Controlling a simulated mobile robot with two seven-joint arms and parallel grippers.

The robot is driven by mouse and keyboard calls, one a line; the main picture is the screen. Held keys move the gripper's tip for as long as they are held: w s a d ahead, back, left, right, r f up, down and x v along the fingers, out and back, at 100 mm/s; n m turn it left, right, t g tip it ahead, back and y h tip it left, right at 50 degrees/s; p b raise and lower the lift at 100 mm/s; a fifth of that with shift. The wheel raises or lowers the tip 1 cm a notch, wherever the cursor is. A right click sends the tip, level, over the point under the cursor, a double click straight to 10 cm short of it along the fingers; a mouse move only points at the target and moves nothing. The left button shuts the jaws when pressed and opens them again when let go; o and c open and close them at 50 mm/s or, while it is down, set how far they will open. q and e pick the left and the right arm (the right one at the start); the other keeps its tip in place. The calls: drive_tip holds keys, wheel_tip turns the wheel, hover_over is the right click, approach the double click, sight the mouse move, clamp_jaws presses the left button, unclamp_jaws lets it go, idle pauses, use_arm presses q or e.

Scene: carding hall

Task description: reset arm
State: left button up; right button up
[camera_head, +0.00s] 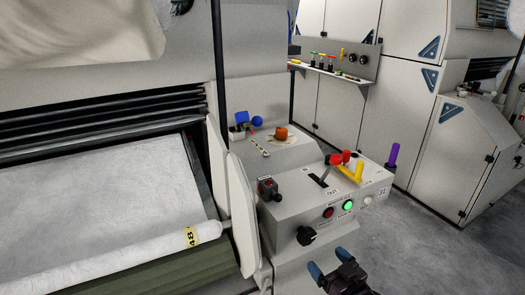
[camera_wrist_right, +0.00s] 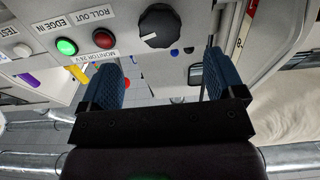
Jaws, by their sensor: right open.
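My right gripper (camera_head: 329,262) is at the bottom of the head view, in front of the grey control box (camera_head: 285,232). Its two blue-padded fingers are apart, with nothing between them. In the right wrist view the open gripper (camera_wrist_right: 161,62) faces the box front, which appears upside down. The black knob (camera_head: 306,236) also shows in the wrist view (camera_wrist_right: 160,27), beyond the gap between the fingers. A red button (camera_head: 328,212) and a lit green button (camera_head: 348,205) sit beside it. I cannot tell the exact distance from fingers to box. My left gripper is not in view.
Red and yellow lever handles (camera_head: 358,172) and a purple handle (camera_head: 393,156) rise from the box. A white roll (camera_head: 120,258) tagged "48" lies left. An orange object (camera_head: 281,133) sits on the ledge behind. Grey floor (camera_head: 440,255) is open at right.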

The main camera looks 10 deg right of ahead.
drive_tip(key=s+d+f+m+g+h+p, duration=0.1)
drive_tip(key=s+d+f+g+h, duration=0.1)
drive_tip(key=s, duration=1.2)
drive_tip(key=s+d+f+m+g+h+p, duration=0.2)
drive_tip(key=s+f+g+h, duration=0.1)
drive_tip(key=s, duration=1.1)
drive_tip(key=shift+s+f+g+h, duration=0.2)
drive_tip(key=shift+f+g+h, duration=0.1)
drive_tip(key=shift+g+h, duration=0.15)
drive_tip(key=shift+a, duration=0.1)
